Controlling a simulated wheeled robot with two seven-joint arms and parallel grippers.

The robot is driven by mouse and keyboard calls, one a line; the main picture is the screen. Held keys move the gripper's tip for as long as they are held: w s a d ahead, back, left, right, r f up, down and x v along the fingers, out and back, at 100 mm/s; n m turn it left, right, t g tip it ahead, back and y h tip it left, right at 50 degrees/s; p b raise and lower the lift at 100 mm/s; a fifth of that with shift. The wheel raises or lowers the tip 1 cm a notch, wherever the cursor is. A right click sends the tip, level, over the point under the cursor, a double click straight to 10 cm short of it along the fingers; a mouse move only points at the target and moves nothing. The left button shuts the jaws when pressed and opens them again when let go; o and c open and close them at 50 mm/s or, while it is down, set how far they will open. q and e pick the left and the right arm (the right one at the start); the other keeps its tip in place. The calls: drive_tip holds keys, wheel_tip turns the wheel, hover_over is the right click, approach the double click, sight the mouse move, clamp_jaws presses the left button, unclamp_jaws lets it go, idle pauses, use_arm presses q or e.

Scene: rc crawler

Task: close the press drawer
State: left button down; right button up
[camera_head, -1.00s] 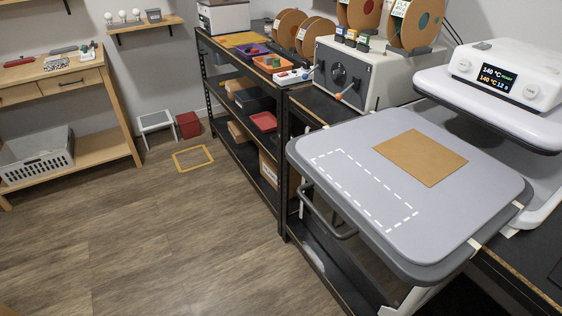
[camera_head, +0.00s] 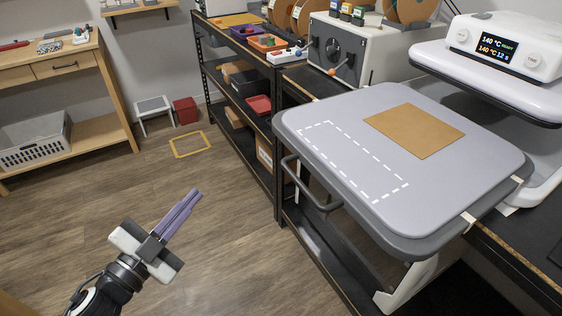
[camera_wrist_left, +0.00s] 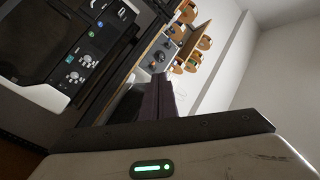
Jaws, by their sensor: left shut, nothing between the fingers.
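The press drawer (camera_head: 310,160) is a grey padded platen pulled out from under the white heat press (camera_head: 500,65). A dashed white outline and a tan sheet (camera_head: 413,131) are on its top. A dark bar handle (camera_head: 308,190) sticks out at its left front side. My left gripper (camera_head: 194,194) is in the head view at the lower left, over the floor, apart from the drawer and its handle. Its purple fingers are together and empty; they also show in the left wrist view (camera_wrist_left: 160,98). My right gripper is not in view.
A black shelf rack (camera_head: 243,95) with bins stands left of the press. A grey machine box (camera_head: 350,50) with spools sits behind the drawer. A wooden desk (camera_head: 75,65) and grey basket (camera_head: 35,142) are at far left.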

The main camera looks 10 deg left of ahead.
use_arm(q)
wheel_tip(320, 180, up, 6)
drive_tip(key=d+m+g+h+b, duration=0.1)
drive_tip(key=d+m+h, duration=0.1)
drive_tip(key=m+h, duration=0.4)
drive_tip(key=m+g+h, duration=0.2)
drive_tip(key=m+g, duration=0.4)
drive_tip(key=m, duration=0.5)
approach(288, 144)
drive_tip(key=x, duration=0.5)
drive_tip(key=shift+w+d+p, duration=0.15)
drive_tip(key=shift+p, duration=0.25)
drive_tip(key=shift+w+d+f, duration=0.1)
drive_tip(key=shift+w+d, duration=0.2)
drive_tip(key=shift+d, duration=0.1)
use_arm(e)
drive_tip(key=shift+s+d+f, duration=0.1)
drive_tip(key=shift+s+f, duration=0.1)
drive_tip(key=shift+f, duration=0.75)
